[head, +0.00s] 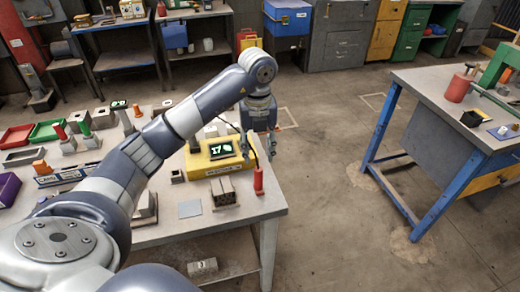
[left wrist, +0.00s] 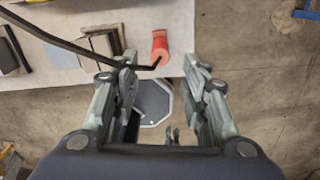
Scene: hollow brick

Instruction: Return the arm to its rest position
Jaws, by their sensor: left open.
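My left gripper (head: 260,140) is open and empty above the right edge of the workbench (head: 270,203), pointing down. In the left wrist view its two fingers stand wide apart (left wrist: 160,72) with nothing held between them. The hollow brick (head: 224,191) stands on the bench below and to the left of the gripper. What looks like the same brick shows in the left wrist view (left wrist: 103,42), partly behind a finger. My left arm stretches across the head view from the lower left. My right gripper does not show.
A yellow scale (head: 198,166) with a green-lit display sits beside the gripper. A grey plate (head: 190,209) lies left of the brick. Open floor separates the bench from the blue-legged table (head: 430,110).

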